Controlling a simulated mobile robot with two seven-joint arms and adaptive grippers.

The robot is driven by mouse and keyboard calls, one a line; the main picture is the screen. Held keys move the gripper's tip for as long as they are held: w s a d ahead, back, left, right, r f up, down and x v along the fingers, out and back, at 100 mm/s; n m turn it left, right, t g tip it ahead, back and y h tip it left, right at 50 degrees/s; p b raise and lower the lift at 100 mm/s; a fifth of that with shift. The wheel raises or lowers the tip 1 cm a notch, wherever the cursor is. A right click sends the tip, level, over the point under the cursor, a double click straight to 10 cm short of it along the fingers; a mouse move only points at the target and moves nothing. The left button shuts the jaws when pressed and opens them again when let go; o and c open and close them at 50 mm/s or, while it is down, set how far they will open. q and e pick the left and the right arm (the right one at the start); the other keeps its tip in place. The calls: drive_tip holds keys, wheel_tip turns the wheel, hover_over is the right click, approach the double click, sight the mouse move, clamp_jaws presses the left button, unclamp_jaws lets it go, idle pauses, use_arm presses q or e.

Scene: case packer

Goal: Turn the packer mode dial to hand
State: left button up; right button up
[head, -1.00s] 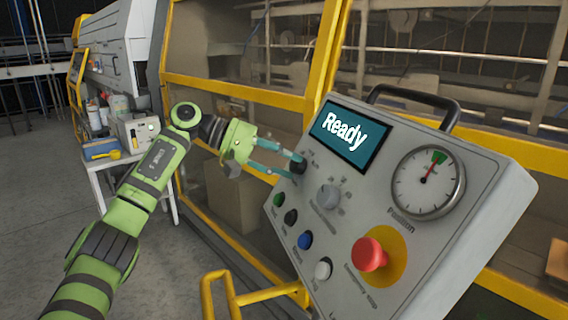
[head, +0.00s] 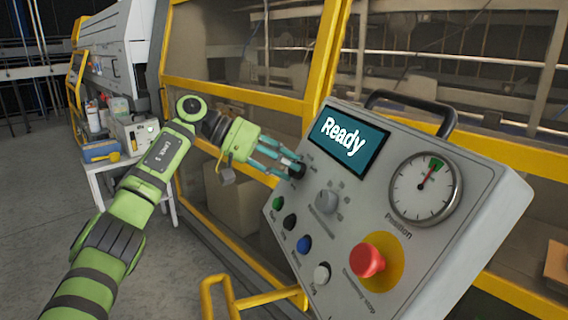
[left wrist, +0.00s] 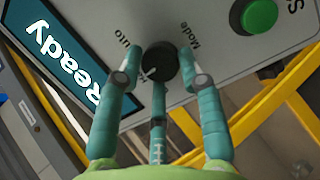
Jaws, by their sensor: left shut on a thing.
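The mode dial is a small black round knob (head: 298,170) at the upper left of the grey control panel (head: 480,215). My left gripper (head: 288,167) reaches it from the left, its teal fingers closed around it. In the left wrist view the dial (left wrist: 160,60) sits between the fingertips of my left gripper (left wrist: 160,80). "Auto" and "Mode" are printed beside the dial. A light mark shows on its lower-left edge, near lettering that a finger partly hides. My right gripper is not in view.
The panel's screen (head: 348,139) reads "Ready". A grey selector knob (head: 327,201), several push buttons, a red emergency stop (head: 367,261) and a position gauge (head: 425,189) share the panel. A yellow-framed machine stands behind. A small table (head: 130,163) stands at the left.

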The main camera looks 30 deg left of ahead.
use_arm(q)
drive_tip(key=shift+s+d+f, duration=0.1)
drive_tip(key=shift+d+f, duration=0.1)
drive_tip(key=shift+f, duration=0.25)
drive_tip(key=o, duration=0.9)
drive_tip(key=shift+o, duration=1.1)
drive_tip(key=shift+s, duration=0.1)
drive_tip(key=shift+d+r, duration=0.15)
drive_tip(key=shift+r, duration=0.1)
drive_tip(key=shift+a+r, duration=0.15)
drive_tip(key=shift+a, duration=0.1)
drive_tip(key=v, duration=1.1)
drive_tip(key=shift+r, duration=0.2)
drive_tip(key=shift+s+a, duration=0.1)
drive_tip(key=shift+a, duration=0.05)
